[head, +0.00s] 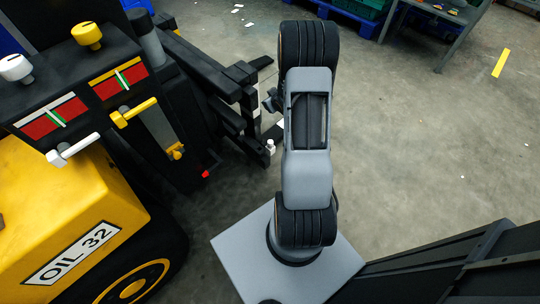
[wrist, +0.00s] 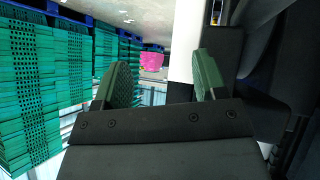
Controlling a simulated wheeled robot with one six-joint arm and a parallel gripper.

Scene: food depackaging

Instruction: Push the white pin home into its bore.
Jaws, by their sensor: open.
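A small white pin-like piece (head: 270,146) stands out at the end of the dark frame beside the yellow machine in the head view. I cannot make out its bore or how deep it sits. My gripper shows in the wrist view (wrist: 165,78) with its two green-padded fingers apart and nothing between them. In the head view my arm hides most of the gripper. A white upright strip (wrist: 182,38) stands behind the right finger in the wrist view; I cannot tell whether it belongs to the pin's mount.
The yellow machine (head: 60,210) with white and yellow levers fills the left. Dark frame bars (head: 225,85) reach toward my arm. Green crates (wrist: 40,90) stack at left in the wrist view, with a pink container (wrist: 152,61) beyond. The concrete floor at right is open.

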